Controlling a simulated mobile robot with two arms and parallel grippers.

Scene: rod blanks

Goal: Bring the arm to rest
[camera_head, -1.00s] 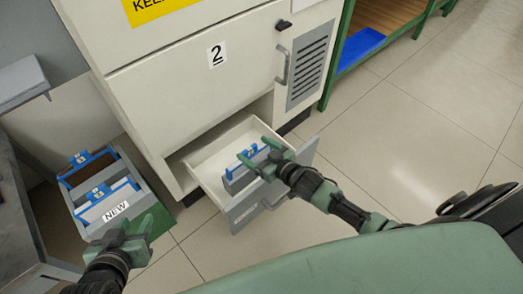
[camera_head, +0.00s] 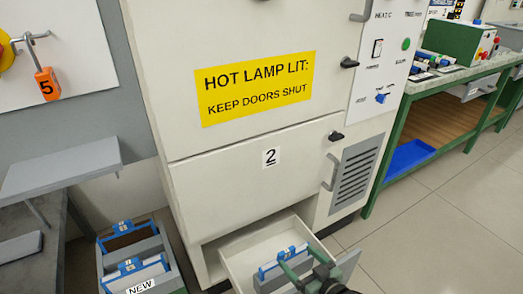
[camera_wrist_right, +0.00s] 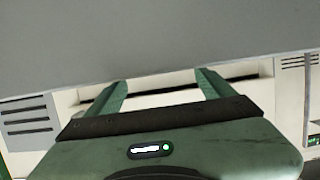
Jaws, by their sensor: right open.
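My right gripper (camera_head: 297,266) is at the bottom of the head view, over the open drawer of the cream cabinet and close to a grey tray with a blue handle (camera_head: 268,272). I cannot tell from this view whether it touches the tray. In the right wrist view the gripper (camera_wrist_right: 160,80) has its two green fingers spread, with nothing visible between them. A large plain grey surface fills the top of that view. My left gripper is out of view.
The drawer (camera_head: 262,245) stands open at the cabinet (camera_head: 225,165) bottom. A yellow warning sign (camera_head: 258,88) is above. A grey bin marked NEW (camera_head: 172,282) holds blue-handled trays at lower left. A green bench (camera_head: 455,82) stands at right; the floor (camera_head: 425,215) before it is clear.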

